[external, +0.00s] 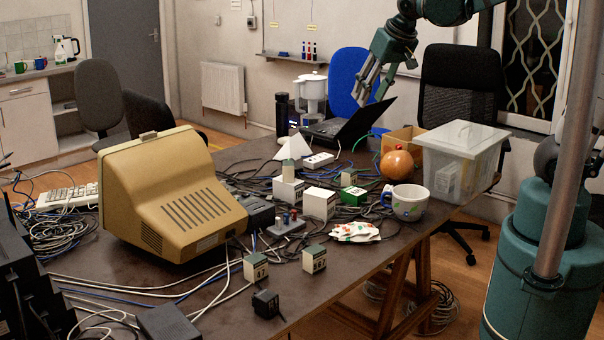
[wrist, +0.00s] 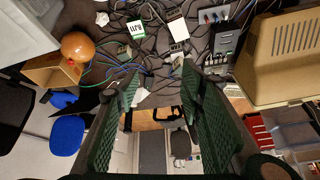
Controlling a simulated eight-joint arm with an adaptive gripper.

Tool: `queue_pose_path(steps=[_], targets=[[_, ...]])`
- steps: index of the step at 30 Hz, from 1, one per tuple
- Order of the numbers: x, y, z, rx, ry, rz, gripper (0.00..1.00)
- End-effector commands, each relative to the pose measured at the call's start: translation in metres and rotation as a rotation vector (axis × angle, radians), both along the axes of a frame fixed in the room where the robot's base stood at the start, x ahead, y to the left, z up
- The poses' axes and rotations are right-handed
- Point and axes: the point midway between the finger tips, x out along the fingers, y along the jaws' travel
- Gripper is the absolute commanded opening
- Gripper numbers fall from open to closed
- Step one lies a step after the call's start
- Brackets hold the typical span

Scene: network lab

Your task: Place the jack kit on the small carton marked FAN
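A green-and-white box (external: 353,196), which looks like the jack kit, lies among cables mid-table. It also shows in the wrist view (wrist: 136,29), with dark lettering on its white face. A white carton (external: 318,204) stands just left of it; it may be the FAN carton, but its marking is too small to read. Another white carton (external: 288,191) stands behind that one. My gripper (external: 371,93) is above the far side of the table, apart from these boxes. In the wrist view its fingers (wrist: 158,85) are spread with nothing between them.
A beige monitor (external: 180,200) fills the table's left side. A mug (external: 406,202), an orange ball (external: 397,165) and a clear lidded bin (external: 462,155) stand on the right. An open laptop (external: 345,125) is at the back. Two small labelled boxes (external: 256,266) (external: 314,259) stand near the front edge.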

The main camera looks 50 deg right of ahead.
Motion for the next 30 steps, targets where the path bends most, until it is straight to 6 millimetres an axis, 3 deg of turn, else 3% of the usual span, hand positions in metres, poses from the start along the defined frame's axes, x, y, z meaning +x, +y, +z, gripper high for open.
queue_pose_path(steps=[18, 30], targets=[[-0.102, -0.008, 0.001, -0.035, -0.076, 0.159, 0.39], [-0.148, -0.009, -0.011, -0.063, -0.121, 0.238, 0.39]])
